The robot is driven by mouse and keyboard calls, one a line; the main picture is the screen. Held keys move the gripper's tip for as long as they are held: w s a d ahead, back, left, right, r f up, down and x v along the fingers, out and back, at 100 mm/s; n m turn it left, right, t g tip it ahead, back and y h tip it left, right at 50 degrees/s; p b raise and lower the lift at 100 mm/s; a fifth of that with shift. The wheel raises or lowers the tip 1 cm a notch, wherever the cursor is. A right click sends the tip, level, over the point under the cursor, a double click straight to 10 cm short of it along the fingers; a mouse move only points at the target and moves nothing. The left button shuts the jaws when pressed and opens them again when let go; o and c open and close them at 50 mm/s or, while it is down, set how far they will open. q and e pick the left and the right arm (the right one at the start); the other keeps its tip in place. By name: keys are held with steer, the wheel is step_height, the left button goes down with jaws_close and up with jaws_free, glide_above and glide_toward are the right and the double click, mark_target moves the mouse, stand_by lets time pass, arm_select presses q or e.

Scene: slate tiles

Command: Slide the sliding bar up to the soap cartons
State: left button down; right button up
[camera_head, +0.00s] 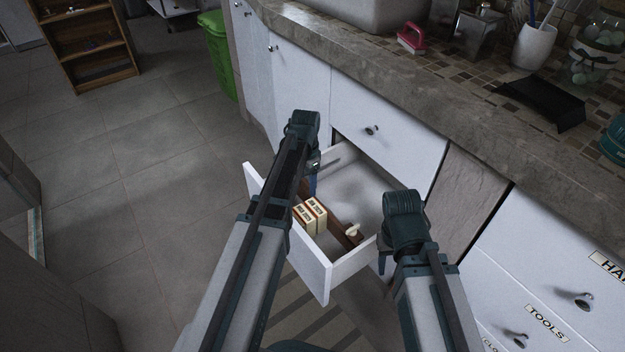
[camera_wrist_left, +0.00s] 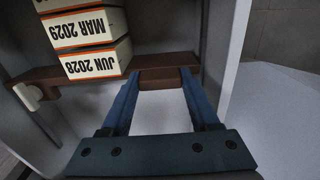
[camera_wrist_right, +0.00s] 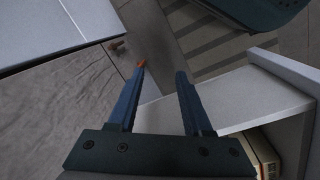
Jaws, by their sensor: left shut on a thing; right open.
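The brown sliding bar (camera_head: 338,226) spans the open white drawer (camera_head: 298,248). It also shows in the left wrist view (camera_wrist_left: 160,78). My left gripper (camera_head: 312,184) is shut on the bar near one end, with a finger on each side of it in the left wrist view. The soap cartons (camera_head: 311,215), cream with orange edges and date labels, stand in the drawer on the front side of the bar. The nearest carton (camera_wrist_left: 95,66) overlaps the bar in the left wrist view; I cannot tell if they touch. My right gripper (camera_head: 384,262) is open and empty just outside the drawer.
A small pale object (camera_head: 353,230) is by the bar's other end. The drawer behind the bar looks empty. The counter edge (camera_head: 400,105) runs above the drawer, with closed labelled drawers (camera_head: 545,290) at the right. A green bin (camera_head: 217,55) stands on the floor.

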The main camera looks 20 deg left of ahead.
arm_select(q)
steer(key=shift+c, duration=0.6)
jaws_free()
steer(key=shift+r, duration=0.1)
step_height(320, 180, up, 14)
steer(key=p, duration=1.3)
steer(key=shift+f+p, duration=0.2)
steer(key=shift+p, duration=0.2)
